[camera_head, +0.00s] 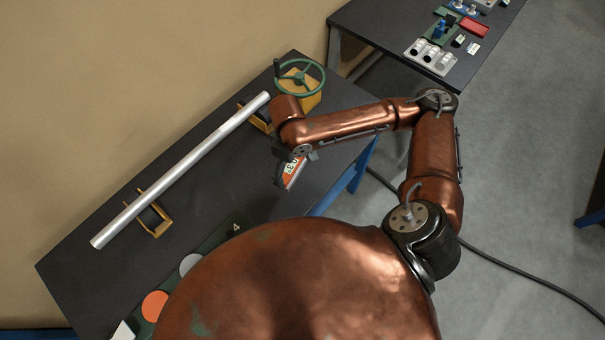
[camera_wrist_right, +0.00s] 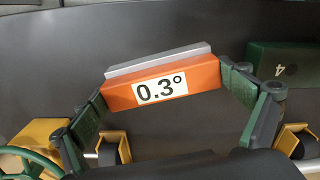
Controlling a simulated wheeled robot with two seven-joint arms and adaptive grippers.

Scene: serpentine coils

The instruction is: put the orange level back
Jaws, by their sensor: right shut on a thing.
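The orange level (camera_wrist_right: 120,94) has a white label reading 0.3° and a grey strip along one long side. My right gripper (camera_wrist_right: 162,84) is shut on it, one finger at each end, in the right wrist view. In the head view the level (camera_head: 290,174) hangs from my right gripper (camera_head: 296,160) over the dark table (camera_head: 330,180), right of the tube. I cannot tell how high it is above the tabletop. My left gripper is not in view.
A silver tube (camera_head: 180,170) rests on yellow supports (camera_head: 150,215) near a green handwheel (camera_head: 300,76). A dark green board (camera_head: 220,236) marked 4, an orange disc (camera_head: 154,306) and a grey disc (camera_head: 189,264) are partly hidden by my body. Another table (camera_head: 385,28) holds small parts.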

